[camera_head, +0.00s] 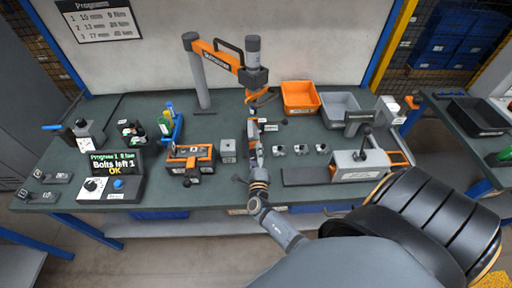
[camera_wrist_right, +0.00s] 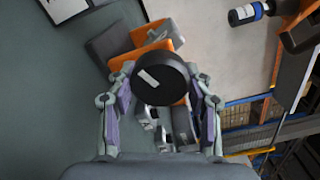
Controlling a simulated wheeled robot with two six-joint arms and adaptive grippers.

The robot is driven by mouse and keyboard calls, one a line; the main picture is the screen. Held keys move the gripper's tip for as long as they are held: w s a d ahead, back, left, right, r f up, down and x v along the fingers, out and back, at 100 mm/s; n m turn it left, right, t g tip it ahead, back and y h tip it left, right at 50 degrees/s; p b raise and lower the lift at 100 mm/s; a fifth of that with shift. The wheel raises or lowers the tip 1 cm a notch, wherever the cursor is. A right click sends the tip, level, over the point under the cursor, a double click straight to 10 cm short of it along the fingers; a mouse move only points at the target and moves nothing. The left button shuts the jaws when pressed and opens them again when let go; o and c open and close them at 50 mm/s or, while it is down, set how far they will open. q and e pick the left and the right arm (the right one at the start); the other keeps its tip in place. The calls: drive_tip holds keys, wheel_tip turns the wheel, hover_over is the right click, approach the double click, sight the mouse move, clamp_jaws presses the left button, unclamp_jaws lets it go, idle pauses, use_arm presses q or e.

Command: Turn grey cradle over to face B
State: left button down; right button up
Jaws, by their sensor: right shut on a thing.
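What looks like the grey cradle (camera_head: 190,153), with an orange frame and dark knobs, stands on the bench left of centre in the head view. Which of its faces is up cannot be read. My right gripper (camera_head: 253,132) reaches over the bench centre, to the right of it. In the right wrist view my right gripper (camera_wrist_right: 160,105) has its fingers on both sides of a black round part (camera_wrist_right: 160,80) with a white mark, and is shut on it. Orange and grey parts show behind it. What this part belongs to is partly hidden. My left gripper is not in view.
An orange tool arm (camera_head: 217,56) with a hanging tool (camera_head: 253,50) stands close behind my gripper. An orange bin (camera_head: 300,96) and a grey bin (camera_head: 341,107) stand behind right. A grey clamp fixture (camera_head: 358,166) is at right; a display (camera_head: 112,164) is at left.

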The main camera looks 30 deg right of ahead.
drive_tip(key=n+p, duration=0.1)
drive_tip(key=n, duration=0.1)
drive_tip(key=n+p, duration=0.1)
drive_tip(key=n, duration=0.2)
drive_tip(key=shift+r+n+p, duration=0.2)
drive_tip(key=shift+n+p, duration=0.95)
drive_tip(key=shift+n, duration=1.25)
drive_tip(key=shift+f, duration=0.1)
drive_tip(key=o, duration=1.2)
drive_tip(key=v, duration=1.2)
